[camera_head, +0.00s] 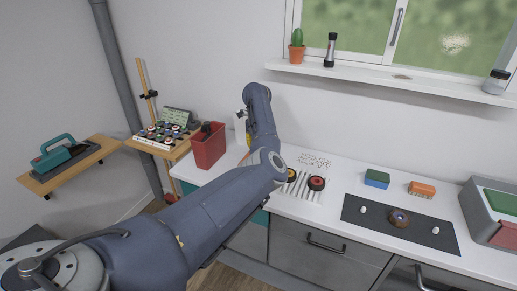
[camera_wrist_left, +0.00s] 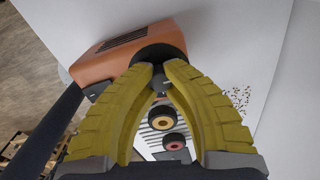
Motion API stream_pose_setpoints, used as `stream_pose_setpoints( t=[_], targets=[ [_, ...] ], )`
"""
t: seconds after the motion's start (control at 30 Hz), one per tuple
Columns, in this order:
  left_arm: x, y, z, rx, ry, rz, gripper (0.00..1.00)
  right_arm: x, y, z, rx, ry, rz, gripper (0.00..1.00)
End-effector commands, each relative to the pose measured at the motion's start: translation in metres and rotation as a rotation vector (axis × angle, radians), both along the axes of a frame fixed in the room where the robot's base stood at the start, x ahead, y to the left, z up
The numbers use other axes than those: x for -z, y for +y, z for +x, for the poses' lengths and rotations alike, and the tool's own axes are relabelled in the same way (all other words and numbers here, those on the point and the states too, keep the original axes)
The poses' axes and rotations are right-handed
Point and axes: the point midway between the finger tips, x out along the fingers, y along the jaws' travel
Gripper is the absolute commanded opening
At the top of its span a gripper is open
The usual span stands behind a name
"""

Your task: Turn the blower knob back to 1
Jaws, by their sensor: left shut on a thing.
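The blower (camera_wrist_left: 112,60) is an orange box with dark vent slots and a black round part (camera_wrist_left: 157,54), in the upper left of the left wrist view. My left gripper (camera_wrist_left: 160,76) has yellow ribbed fingers, with tips together on a small dark grey piece, seemingly the blower knob (camera_wrist_left: 160,84), in front of the black round part. The fingertips hide most of it, and no number marking is readable. In the head view my left arm covers most of the blower and gripper. My right gripper is in neither view.
Wheels lie on a striped rack (camera_head: 303,195) on the white counter, with small parts (camera_head: 314,160) behind. A red bin (camera_head: 208,147) stands left of my arm.

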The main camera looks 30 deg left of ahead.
Motion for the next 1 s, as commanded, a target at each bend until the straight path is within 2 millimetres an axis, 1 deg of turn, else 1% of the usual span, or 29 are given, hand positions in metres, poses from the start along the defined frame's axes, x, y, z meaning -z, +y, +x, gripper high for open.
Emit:
stream_pose_setpoints(
  t=[0.47,0.5,0.77,0.8,1.0],
  targets=[
    [0.0012,-0.0008,-0.0005,-0.012,0.002,-0.002,0.00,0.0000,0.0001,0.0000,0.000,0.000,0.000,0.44],
    [0.0012,-0.0008,-0.0005,-0.012,0.002,-0.002,0.14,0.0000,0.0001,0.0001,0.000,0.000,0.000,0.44],
    [0.0005,-0.0005,-0.0001,-0.011,0.001,-0.001,0.44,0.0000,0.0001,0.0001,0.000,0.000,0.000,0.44],
    [0.0004,-0.0005,-0.0001,-0.011,0.001,-0.001,0.46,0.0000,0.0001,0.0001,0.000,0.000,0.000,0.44],
    [0.0000,-0.0003,0.0000,-0.011,0.000,0.000,0.46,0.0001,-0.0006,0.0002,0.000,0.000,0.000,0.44]
  ],
)
